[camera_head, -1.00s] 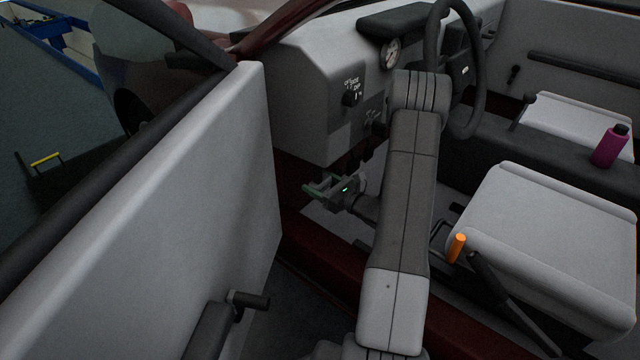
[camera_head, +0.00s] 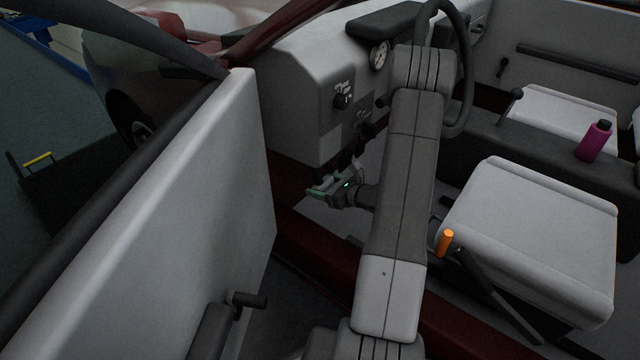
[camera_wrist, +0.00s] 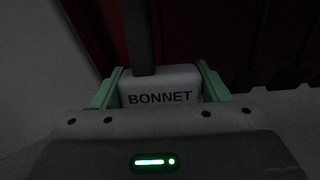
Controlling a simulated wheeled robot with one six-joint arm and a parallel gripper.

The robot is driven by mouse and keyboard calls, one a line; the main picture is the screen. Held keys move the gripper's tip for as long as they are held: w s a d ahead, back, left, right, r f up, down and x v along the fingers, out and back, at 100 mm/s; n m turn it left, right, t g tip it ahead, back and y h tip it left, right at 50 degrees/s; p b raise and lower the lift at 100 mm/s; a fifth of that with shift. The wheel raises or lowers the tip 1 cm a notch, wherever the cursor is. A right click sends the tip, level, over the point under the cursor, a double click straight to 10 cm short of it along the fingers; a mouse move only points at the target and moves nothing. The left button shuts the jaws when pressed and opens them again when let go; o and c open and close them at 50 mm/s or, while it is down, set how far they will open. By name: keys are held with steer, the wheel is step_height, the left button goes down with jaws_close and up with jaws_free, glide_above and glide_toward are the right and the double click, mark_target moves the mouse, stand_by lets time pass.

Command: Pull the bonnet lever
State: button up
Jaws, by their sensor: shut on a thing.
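The bonnet lever (camera_wrist: 160,88) is a pale block with the word BONNET on its face, in the wrist view. A dark stem rises from its top. My gripper (camera_wrist: 160,90) has one green finger on each side of the block and is shut on it. In the head view my gripper (camera_head: 322,187) is low under the dashboard, left of my arm. The lever is too small and dark to make out clearly there.
The open car door (camera_head: 160,220) stands close on the left. The dashboard (camera_head: 300,100) is above my gripper, and the steering wheel (camera_head: 465,80) is beyond my arm. A seat (camera_head: 535,230) with an orange-tipped handle (camera_head: 446,242) is on the right.

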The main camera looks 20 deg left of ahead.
steer(key=o, duration=1.4)
steer(key=shift+d, duration=0.1)
steer(key=p+v, duration=0.2)
steer(key=v, duration=1.2)
steer(key=shift+a+f, duration=0.15)
steer(key=shift+a, duration=0.05)
steer(key=b+x, duration=0.2)
steer(key=x, duration=1.3)
